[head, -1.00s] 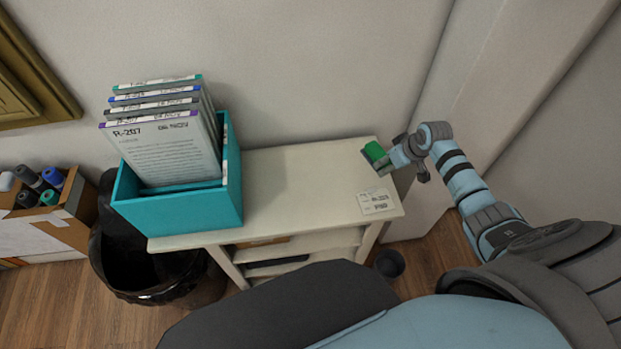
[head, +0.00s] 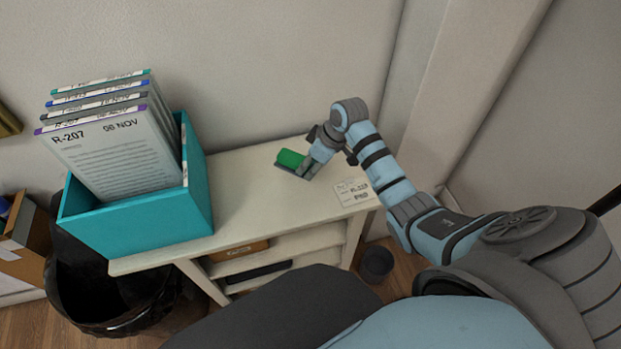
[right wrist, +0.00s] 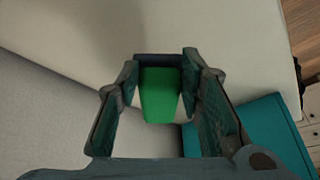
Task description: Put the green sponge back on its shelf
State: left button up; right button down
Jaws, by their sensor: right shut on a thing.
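The green sponge (head: 290,158) is held in my right gripper (head: 297,168), over the white top of the shelf unit (head: 245,180). In the right wrist view the sponge (right wrist: 160,95) sits between the two fingers, which press on its sides. A dark strip shows at its far end there. I cannot tell for sure whether the sponge touches the top. The open shelves (head: 315,243) are below the top, at the front. My left gripper is not in view.
A teal box (head: 145,225) with several upright labelled folders (head: 110,150) stands on the left of the top. A paper label (head: 355,192) lies at the right front. A brown box (head: 240,250) is on a shelf. A black bin (head: 95,290) and a dark cup (head: 376,264) stand on the floor.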

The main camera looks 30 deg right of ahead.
aim_at(306, 182)
notch_tip(306, 182, down, 5)
jog(key=shift+r+b, duration=0.15)
jog(key=shift+b, duration=0.35)
jog(key=c, duration=1.1)
grip_release()
